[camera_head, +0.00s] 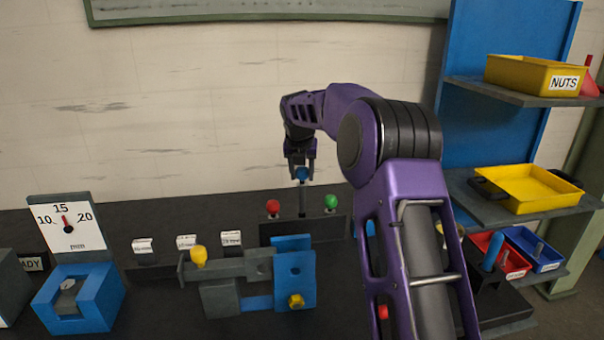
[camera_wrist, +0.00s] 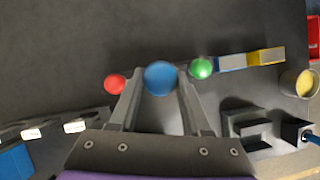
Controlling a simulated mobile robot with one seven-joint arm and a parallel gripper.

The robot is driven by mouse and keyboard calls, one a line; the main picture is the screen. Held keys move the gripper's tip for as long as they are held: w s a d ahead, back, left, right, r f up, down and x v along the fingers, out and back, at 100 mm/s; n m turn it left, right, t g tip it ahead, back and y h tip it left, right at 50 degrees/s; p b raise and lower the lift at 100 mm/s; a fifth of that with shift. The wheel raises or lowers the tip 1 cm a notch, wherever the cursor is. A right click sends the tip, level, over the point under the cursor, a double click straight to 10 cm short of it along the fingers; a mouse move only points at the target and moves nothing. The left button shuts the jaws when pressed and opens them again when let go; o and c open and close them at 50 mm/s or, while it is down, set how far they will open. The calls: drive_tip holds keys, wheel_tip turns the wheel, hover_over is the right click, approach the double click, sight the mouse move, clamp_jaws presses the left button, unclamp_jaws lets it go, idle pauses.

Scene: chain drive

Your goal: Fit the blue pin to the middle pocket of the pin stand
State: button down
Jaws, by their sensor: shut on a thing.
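My gripper (camera_head: 302,160) is shut on the blue pin (camera_head: 302,174), holding it by its round blue head with the grey shaft pointing down. The pin looks upright. The dark pin stand (camera_head: 336,230) is below, with a red pin (camera_head: 273,207) at its left and a green pin (camera_head: 331,202) at its right. The blue head is higher than both, and its shaft is in line with the middle between them. I cannot tell whether the tip touches the stand. In the wrist view the blue head (camera_wrist: 160,78) sits between my fingertips, hiding the middle pocket.
A blue and grey fixture with yellow knobs (camera_head: 199,256) stands in front of the stand. A dial gauge (camera_head: 68,222) is at the left. Shelves with yellow trays (camera_head: 530,187) are at the right. The bench behind the stand is clear.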

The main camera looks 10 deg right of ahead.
sight(302, 202)
drive_tip(key=shift+r+p, duration=0.1)
drive_tip(key=shift+p, duration=0.35)
drive_tip(key=shift+f+b, duration=1.9)
drive_tip(key=shift+f, duration=3.15)
drive_tip(key=shift+c, duration=1.4)
unclamp_jaws()
drive_tip(key=shift+f, duration=0.1)
drive_tip(key=p+v, duration=0.1)
drive_tip(key=v, duration=1.6)
drive_tip(key=shift+r+p, duration=0.25)
drive_tip(key=shift+p, duration=0.05)
drive_tip(key=shift+s+a, duration=0.1)
drive_tip(key=shift+s, duration=0.05)
